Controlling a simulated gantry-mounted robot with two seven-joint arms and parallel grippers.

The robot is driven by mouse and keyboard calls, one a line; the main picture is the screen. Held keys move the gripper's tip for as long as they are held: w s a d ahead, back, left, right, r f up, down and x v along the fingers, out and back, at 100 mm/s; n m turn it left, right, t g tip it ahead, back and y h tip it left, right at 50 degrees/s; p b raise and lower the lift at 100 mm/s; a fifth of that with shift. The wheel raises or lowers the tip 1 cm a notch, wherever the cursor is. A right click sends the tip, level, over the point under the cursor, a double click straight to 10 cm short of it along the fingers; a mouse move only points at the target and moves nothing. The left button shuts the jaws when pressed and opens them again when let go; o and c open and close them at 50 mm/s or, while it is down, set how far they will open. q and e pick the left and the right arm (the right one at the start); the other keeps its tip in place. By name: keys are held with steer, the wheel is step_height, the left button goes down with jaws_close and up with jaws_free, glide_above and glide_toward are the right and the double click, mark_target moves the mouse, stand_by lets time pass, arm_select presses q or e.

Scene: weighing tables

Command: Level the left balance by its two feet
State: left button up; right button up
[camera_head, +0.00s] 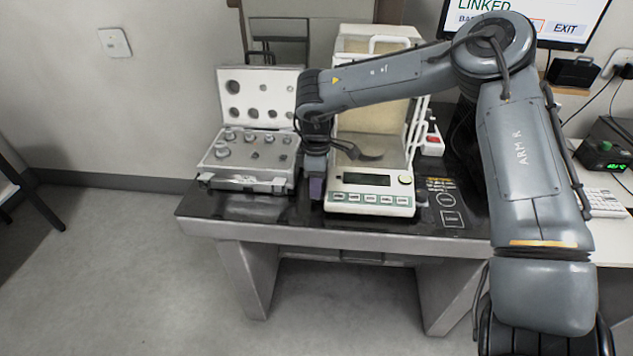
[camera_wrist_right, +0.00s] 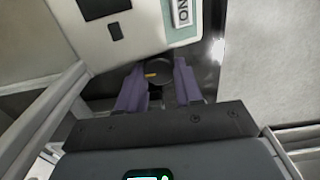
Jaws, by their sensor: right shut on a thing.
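The balance (camera_head: 372,205) is a cream unit with a glass draft shield, a dark display and a row of green buttons, standing on the dark table top. Its front corner also shows in the right wrist view (camera_wrist_right: 150,28). My right gripper (camera_head: 317,188) points down at the balance's front left corner. In the right wrist view its two purple fingers (camera_wrist_right: 160,88) are on either side of a round black foot (camera_wrist_right: 160,71) with a small orange mark, and are shut on it. The other foot cannot be made out. My left gripper is not in view.
An open case of weights (camera_head: 240,160) stands close to the left of the gripper. The dark weighing table (camera_head: 260,208) has a narrow free strip along its front edge. A monitor (camera_head: 560,25), a device with a green readout (camera_head: 604,150) and a keyboard (camera_head: 603,202) are at the right.

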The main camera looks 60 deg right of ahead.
steer(key=shift+r+n+p, duration=0.15)
steer(key=shift+n+p, duration=0.35)
steer(key=shift+n, duration=0.1)
steer(key=shift+n+p, duration=0.3)
steer(key=shift+n, duration=0.6)
steer(key=o, duration=1)
steer(key=shift+o, duration=0.2)
steer(key=shift+r, duration=0.25)
step_height(320, 180, up, 10)
steer(key=p, duration=0.3)
